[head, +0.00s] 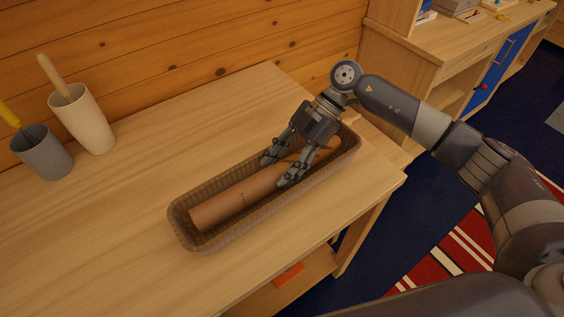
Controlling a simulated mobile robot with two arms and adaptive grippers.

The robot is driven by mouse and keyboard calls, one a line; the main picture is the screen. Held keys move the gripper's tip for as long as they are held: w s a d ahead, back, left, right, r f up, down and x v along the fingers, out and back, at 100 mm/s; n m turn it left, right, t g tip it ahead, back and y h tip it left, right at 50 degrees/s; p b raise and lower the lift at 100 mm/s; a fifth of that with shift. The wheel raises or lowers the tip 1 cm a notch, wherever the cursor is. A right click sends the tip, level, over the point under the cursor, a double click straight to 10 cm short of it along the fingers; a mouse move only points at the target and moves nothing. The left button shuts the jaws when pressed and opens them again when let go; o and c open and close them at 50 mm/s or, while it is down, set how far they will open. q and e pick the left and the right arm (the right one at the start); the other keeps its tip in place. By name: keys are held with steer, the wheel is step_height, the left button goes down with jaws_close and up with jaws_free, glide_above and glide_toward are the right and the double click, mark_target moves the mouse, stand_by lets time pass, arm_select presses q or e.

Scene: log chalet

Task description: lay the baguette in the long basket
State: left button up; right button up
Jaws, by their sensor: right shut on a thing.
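The baguette (232,202) shows as a long brown roll, apparently in a paper-like wrap, lying lengthwise inside the long basket (180,226). The basket is a brown woven tray with rounded ends, standing on the wooden table. The roll's near left end is in plain sight. Its far part is partly hidden by my right gripper. My right gripper (274,173) reaches down into the basket from the upper right, with its fingers shut around the far half of the roll. My left gripper is out of view.
A grey cup (42,152) with a yellow-handled item and a cream cup (86,122) with a wooden handle stand at the back left. The table (110,225) is clear left of the basket. A shelf unit (425,75) stands beyond the table's right edge.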

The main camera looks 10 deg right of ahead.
steer(key=o, duration=1.2)
steer(key=shift+o, duration=0.2)
steer(key=shift+r, duration=0.1)
steer(key=shift+r, duration=0.3)
steer(key=b+v, duration=0.2)
steer(key=v, duration=1)
steer(key=shift+s+d+r, duration=0.1)
steer(key=shift+r, duration=0.15)
